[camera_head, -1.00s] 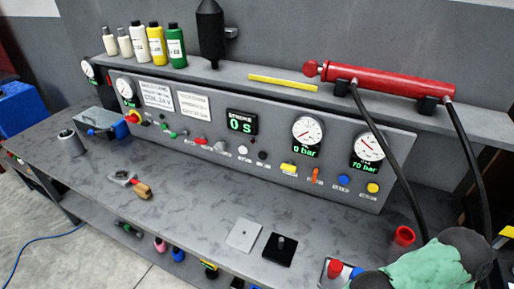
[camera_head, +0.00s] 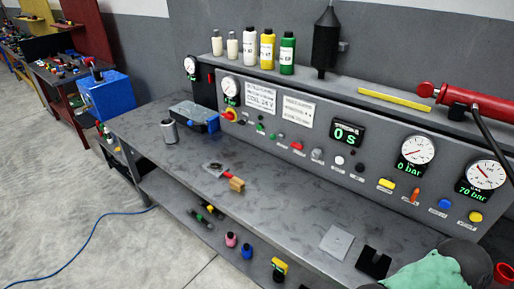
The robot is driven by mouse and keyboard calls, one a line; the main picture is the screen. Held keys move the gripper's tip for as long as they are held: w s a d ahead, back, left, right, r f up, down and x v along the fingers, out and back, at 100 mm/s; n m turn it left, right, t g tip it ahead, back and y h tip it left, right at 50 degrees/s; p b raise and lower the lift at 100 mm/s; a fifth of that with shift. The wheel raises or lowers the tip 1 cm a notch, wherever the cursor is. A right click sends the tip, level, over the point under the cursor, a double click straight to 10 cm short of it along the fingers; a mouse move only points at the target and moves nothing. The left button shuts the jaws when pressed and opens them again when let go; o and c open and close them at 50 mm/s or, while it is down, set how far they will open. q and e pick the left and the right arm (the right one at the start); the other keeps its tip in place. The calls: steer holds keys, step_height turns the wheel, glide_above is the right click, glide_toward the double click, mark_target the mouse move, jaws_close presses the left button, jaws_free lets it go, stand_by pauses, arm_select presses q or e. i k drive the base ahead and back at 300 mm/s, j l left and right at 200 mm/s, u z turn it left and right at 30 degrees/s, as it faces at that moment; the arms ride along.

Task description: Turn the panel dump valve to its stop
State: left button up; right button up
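The control panel (camera_head: 350,150) runs along the back of the bench. An orange lever (camera_head: 414,195) sits low on it, beneath the left of two big gauges, and stands nearly upright with a slight tilt. A red handle (camera_head: 296,146) is further left on the panel. The labels are too small to read, so I cannot tell which control is the dump valve. Neither gripper shows. A green and dark grey part of my arm fills the bottom right corner, without fingers in view, and hides some of the bench there.
A yellow button (camera_head: 386,184), a blue knob (camera_head: 445,204) and another yellow knob (camera_head: 475,216) flank the lever. A light plate (camera_head: 336,241) and a black plate (camera_head: 373,262) lie on the bench below. A red cylinder (camera_head: 478,102) with a hose is at upper right.

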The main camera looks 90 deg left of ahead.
mark_target(299, 146)
steer(key=u, duration=2.8)
